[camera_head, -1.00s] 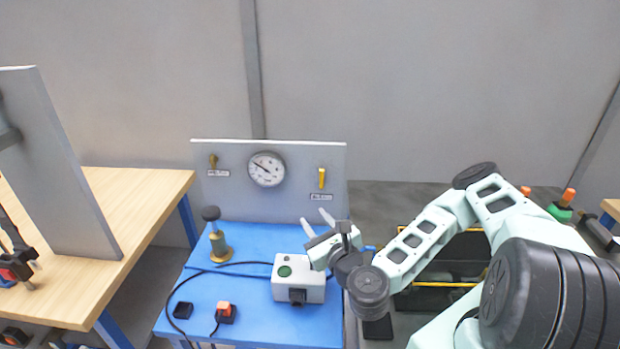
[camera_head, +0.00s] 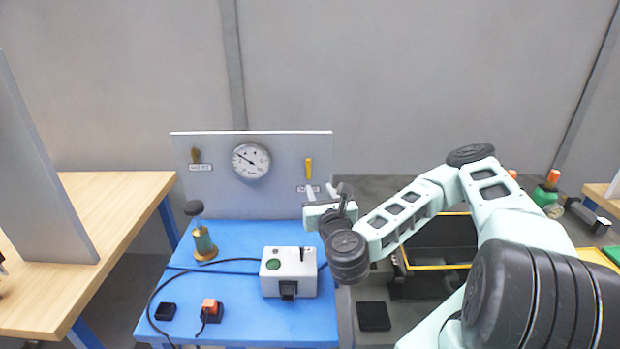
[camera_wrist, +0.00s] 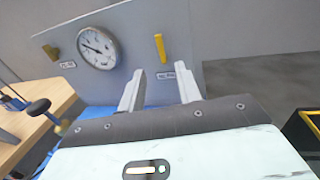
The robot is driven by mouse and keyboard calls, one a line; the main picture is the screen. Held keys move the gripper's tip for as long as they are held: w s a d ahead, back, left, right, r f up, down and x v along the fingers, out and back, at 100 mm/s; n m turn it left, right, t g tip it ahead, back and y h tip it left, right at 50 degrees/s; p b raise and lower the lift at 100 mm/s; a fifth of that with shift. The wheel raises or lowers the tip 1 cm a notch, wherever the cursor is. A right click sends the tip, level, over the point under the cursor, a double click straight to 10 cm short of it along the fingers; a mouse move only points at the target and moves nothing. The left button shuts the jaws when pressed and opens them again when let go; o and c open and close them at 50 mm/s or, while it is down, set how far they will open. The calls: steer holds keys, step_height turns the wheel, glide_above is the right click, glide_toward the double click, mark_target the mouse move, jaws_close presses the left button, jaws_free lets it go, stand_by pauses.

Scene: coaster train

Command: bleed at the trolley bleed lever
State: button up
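A grey upright panel (camera_head: 215,185) stands at the back of the blue trolley top. It carries a round gauge (camera_head: 251,161), a small brass lever (camera_head: 196,155) at left and a yellow lever (camera_head: 309,169) at right, each above a small label too small to read surely. The yellow lever hangs upright in the wrist view (camera_wrist: 160,47). My gripper (camera_head: 319,189) is open and empty, in front of the panel's lower right. In the wrist view its two fingers (camera_wrist: 160,72) point toward the panel, with the yellow lever seen just beyond and between them, apart from both.
On the blue trolley top (camera_head: 235,320) are a white box (camera_head: 289,272) with a green button, a brass post with black knob (camera_head: 204,240), an orange switch (camera_head: 211,309) and black cables. A wooden bench (camera_head: 110,210) stands left. A yellow-edged black bin (camera_head: 440,240) is right.

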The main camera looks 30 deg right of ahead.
mark_target(309, 165)
steer(key=b+x, duration=0.3)
steer(key=x, duration=0.9)
steer(key=shift+r+b, duration=0.1)
steer(key=shift+b, duration=0.25)
steer(key=shift+c, duration=0.3)
jaws_close()
